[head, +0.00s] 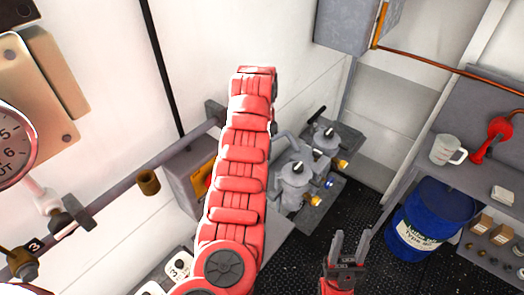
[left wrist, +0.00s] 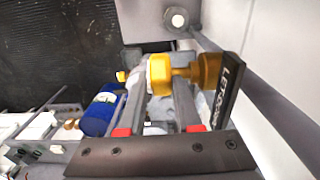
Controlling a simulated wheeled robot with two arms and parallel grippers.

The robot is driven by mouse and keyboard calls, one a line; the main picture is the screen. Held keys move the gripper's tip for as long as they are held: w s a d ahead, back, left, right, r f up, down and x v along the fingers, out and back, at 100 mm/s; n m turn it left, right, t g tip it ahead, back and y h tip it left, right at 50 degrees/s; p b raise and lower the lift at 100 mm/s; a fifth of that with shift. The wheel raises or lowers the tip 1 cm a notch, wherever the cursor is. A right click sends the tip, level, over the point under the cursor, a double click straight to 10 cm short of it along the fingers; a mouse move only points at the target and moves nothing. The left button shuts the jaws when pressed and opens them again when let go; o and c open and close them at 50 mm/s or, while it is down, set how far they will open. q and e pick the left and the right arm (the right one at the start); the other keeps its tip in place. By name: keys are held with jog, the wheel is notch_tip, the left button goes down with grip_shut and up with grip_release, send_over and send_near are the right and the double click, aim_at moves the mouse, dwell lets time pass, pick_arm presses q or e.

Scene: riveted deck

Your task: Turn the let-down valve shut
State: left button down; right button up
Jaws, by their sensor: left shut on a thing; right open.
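The yellow let-down valve handle (left wrist: 208,71) shows in the left wrist view, beside a dark label plate (left wrist: 227,96) with partly readable lettering that looks like LETDOWN. My left gripper (left wrist: 172,88) is shut on the handle, its two grey fingers reaching up to it. In the head view my red left arm hides the left gripper and the handle. My right gripper (head: 349,246) is open and empty at the bottom of the head view, above the dark floor and away from the valve.
Grey pumps (head: 296,183) stand on a base by the wall. A blue drum (head: 430,215) is at the right, below a shelf with a measuring jug (head: 447,150) and a red can (head: 492,140). A grey rail and a gauge (head: 14,148) are at the left. Dark floor (head: 300,248) is clear.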

pick_arm(q)
jog(key=shift+s+f+g+b, duration=0.15)
jog(key=shift+f+g+b, duration=0.25)
jog(key=shift+f+b, duration=0.25)
jog(key=shift+r+y+b, duration=0.3)
jog(key=shift+y+b, duration=0.1)
jog(key=shift+b, duration=0.15)
jog(key=shift+r, duration=0.2)
jog(key=c, duration=0.9)
grip_release()
jog(key=o, duration=0.3)
jog(key=shift+a+r, duration=0.1)
jog(key=shift+r, duration=0.05)
